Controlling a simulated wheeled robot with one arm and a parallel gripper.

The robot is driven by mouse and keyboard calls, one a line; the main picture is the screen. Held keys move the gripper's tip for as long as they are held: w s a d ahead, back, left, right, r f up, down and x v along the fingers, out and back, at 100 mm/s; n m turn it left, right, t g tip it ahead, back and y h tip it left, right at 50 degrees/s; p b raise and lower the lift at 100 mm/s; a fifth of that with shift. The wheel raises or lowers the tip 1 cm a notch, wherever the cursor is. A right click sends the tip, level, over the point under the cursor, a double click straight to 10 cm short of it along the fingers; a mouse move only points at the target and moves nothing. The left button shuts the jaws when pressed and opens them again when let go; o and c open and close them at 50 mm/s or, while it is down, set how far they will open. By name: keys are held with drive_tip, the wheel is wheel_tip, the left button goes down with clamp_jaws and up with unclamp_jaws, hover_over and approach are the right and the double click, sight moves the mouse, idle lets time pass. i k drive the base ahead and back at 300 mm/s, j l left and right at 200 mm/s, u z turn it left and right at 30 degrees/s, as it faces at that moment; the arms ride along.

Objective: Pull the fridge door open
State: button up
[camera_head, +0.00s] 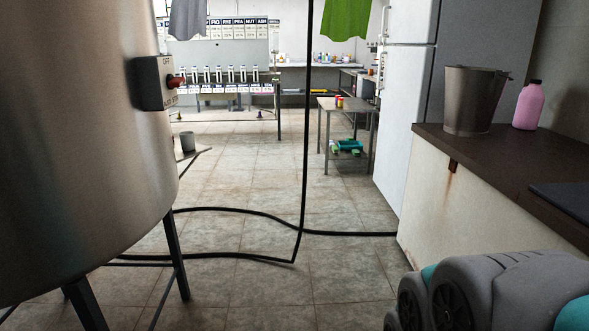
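The white fridge (408,110) stands at the right, beyond the counter. I see its front edge-on, with an upper and a lower door and a seam between them. Handles (381,70) show on its left edge near the seam. Both doors look shut. Part of my grey and teal arm shows at the bottom right, in front of the counter and well apart from the fridge. My gripper is not in view.
A steel tank (75,130) fills the left. Black hoses (240,212) cross the tiled floor and one hangs vertically. A counter (480,205) with a bucket (470,100) and a pink bottle (528,106) stands right. A metal table (345,105) stands beyond the fridge. The middle floor is mostly free.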

sight(407, 71)
drive_tip(key=i+z, duration=0.1)
drive_tip(key=i, duration=1.95)
drive_tip(key=i+u, duration=0.15)
drive_tip(key=i, duration=1.95)
drive_tip(key=i+z, duration=0.25)
drive_tip(key=i, duration=0.45)
drive_tip(key=i+z, duration=0.25)
drive_tip(key=i, duration=0.4)
drive_tip(key=i+j+z, duration=0.25)
drive_tip(key=i, duration=0.45)
drive_tip(key=i+l+u, duration=0.25)
drive_tip(key=i, duration=0.25)
drive_tip(key=j, duration=0.1)
